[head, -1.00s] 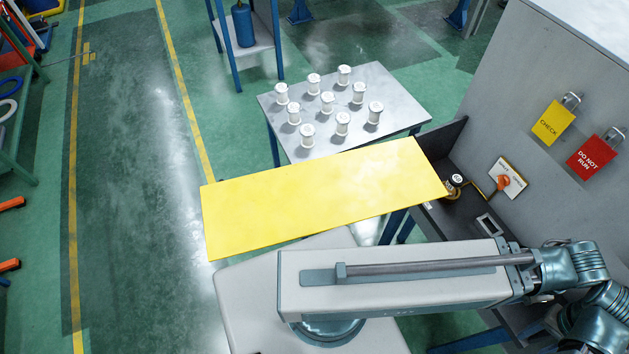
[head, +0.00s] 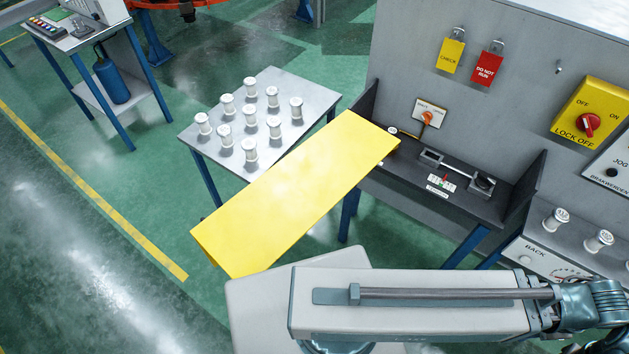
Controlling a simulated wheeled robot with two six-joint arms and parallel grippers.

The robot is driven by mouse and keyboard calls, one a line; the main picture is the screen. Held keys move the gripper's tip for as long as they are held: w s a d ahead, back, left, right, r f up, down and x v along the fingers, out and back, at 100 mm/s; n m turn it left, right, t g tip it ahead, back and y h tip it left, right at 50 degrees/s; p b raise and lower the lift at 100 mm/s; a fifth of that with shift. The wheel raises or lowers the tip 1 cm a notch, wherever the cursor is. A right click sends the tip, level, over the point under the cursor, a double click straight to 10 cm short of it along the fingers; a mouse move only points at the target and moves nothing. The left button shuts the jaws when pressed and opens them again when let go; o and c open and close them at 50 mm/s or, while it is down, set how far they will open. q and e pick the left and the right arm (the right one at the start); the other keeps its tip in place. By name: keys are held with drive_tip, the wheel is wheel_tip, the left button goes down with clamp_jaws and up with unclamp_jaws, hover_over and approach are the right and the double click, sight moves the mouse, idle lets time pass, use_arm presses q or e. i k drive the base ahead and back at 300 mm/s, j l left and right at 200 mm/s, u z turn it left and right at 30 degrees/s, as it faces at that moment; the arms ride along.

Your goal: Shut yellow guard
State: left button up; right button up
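The yellow guard (head: 300,195) is a large flat yellow panel. Its far right end meets the left end of the dark machine bed (head: 440,195), and it sticks out from there toward the lower left, over the floor. The bed is uncovered, with a fixture (head: 440,160) and a small round part showing on it. Part of my own arm and body crosses the bottom of the head view, in front of the guard's near end. Neither of my grippers shows in this view.
A grey table (head: 300,88) with several white spools stands behind the guard. The grey machine wall carries a yellow CHECK tag (head: 450,55), a red DO NOT RUN tag (head: 487,68), an orange-handled switch (head: 428,118) and a yellow lock-off switch (head: 590,115). Open floor lies at left.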

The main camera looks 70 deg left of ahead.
sight(249, 233)
drive_tip(key=k+z, duration=0.15)
drive_tip(key=z, duration=0.2)
drive_tip(key=k+j+z, duration=0.1)
drive_tip(key=z, duration=0.25)
drive_tip(key=k+z, duration=0.85)
drive_tip(key=k+j+u, duration=0.1)
drive_tip(key=k+u, duration=0.15)
drive_tip(key=k, duration=0.7)
drive_tip(key=k+j+u, duration=0.1)
drive_tip(key=k+u, duration=0.3)
drive_tip(key=k, duration=0.6)
drive_tip(key=u, duration=1.2)
drive_tip(key=k+l+z, duration=0.2)
drive_tip(key=k, duration=0.1)
